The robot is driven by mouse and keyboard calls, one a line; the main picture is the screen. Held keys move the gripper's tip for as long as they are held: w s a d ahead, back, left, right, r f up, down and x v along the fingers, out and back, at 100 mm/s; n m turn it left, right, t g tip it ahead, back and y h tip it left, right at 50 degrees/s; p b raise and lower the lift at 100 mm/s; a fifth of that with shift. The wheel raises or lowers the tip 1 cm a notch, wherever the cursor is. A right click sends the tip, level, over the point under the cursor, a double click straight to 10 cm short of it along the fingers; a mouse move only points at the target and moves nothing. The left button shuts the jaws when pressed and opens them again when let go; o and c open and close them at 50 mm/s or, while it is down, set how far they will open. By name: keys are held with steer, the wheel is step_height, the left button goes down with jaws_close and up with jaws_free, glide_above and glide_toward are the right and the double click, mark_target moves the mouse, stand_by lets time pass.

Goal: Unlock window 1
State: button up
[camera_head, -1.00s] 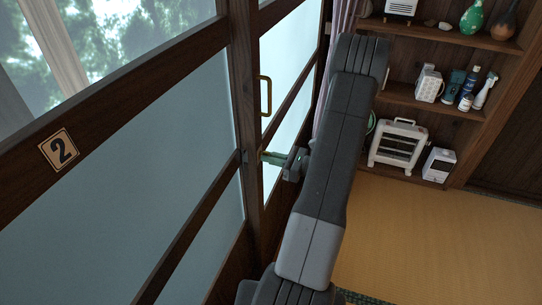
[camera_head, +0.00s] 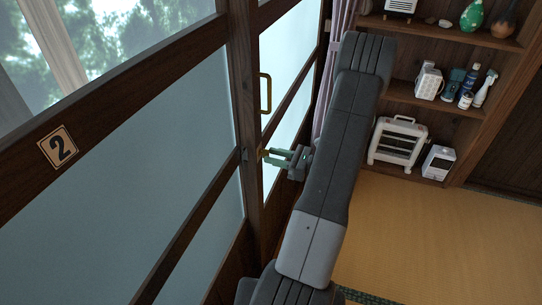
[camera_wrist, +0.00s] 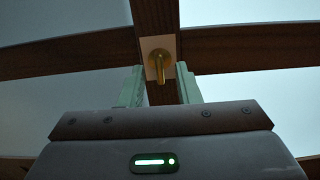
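A small brass lock lever (camera_wrist: 158,68) sits on a pale plate on the dark wooden window frame, upper middle of the wrist view. It hangs downward in that view. My gripper (camera_wrist: 160,86) is open, with one green finger on each side of the lever and gaps between. In the head view my gripper (camera_head: 268,157) points left at the dark post between the panes, and a small brass bit shows at its fingertips. The near window (camera_head: 130,190) carries a plate numbered 2. The farther window (camera_head: 290,110) has a brass handle (camera_head: 265,94); no number shows on it.
My arm crosses the middle of the head view. Wooden shelves (camera_head: 425,100) at the right hold bottles, a white heater (camera_head: 397,142) and other small items. A purple curtain (camera_head: 337,40) hangs behind the arm. Tatami floor (camera_head: 420,240) at the lower right is clear.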

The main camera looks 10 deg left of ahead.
steer(key=s+d, duration=0.2)
steer(key=d, duration=1)
steer(key=shift+s+b, duration=0.15)
steer(key=shift+b, duration=0.2)
steer(key=shift+a, duration=0.1)
steer(key=w+a, duration=0.2)
steer(key=a, duration=1.1)
steer(key=shift+w+a+p, duration=0.2)
steer(key=shift+w+p, duration=0.1)
steer(key=shift+p, duration=0.15)
